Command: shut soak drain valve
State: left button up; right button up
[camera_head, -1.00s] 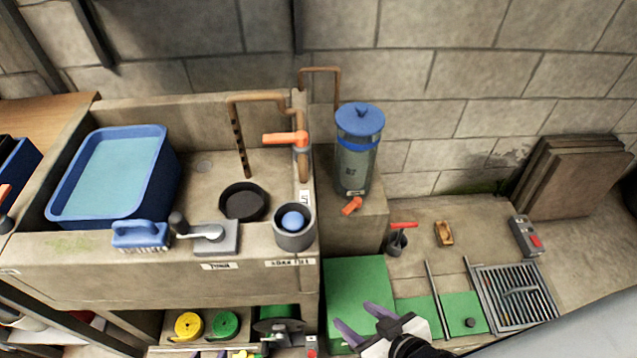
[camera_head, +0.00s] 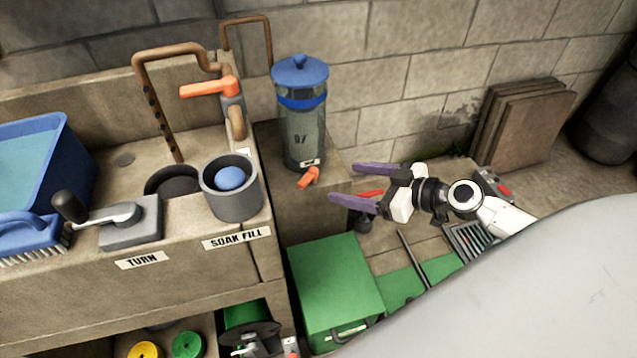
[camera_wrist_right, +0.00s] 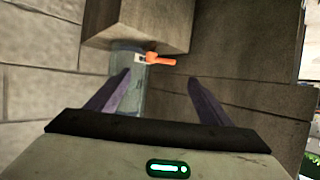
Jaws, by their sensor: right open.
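The clear cylinder (camera_head: 303,137) with a blue lid stands on a stone block to the right of the sink. A small orange valve handle (camera_head: 309,178) sticks out near its base, beside a white label too small to read. My right gripper (camera_head: 345,183) is open and empty, just right of this handle and apart from it, its purple fingers pointing left. In the right wrist view, the orange handle (camera_wrist_right: 160,60) and part of the cylinder (camera_wrist_right: 128,92) show beyond the open fingers (camera_wrist_right: 160,77). My left gripper is not in view.
Another orange lever (camera_head: 208,88) sits on the copper pipe (camera_head: 145,90) above the sink. A grey cup (camera_head: 233,198) with a blue ball stands by the "SOAK FILL" label. A green box (camera_head: 335,280) lies below the block. A red handle (camera_head: 370,194) shows behind my gripper.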

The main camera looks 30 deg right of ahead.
aim_at(308, 176)
jog(key=x, duration=1)
jog(key=shift+a+r, duration=0.1)
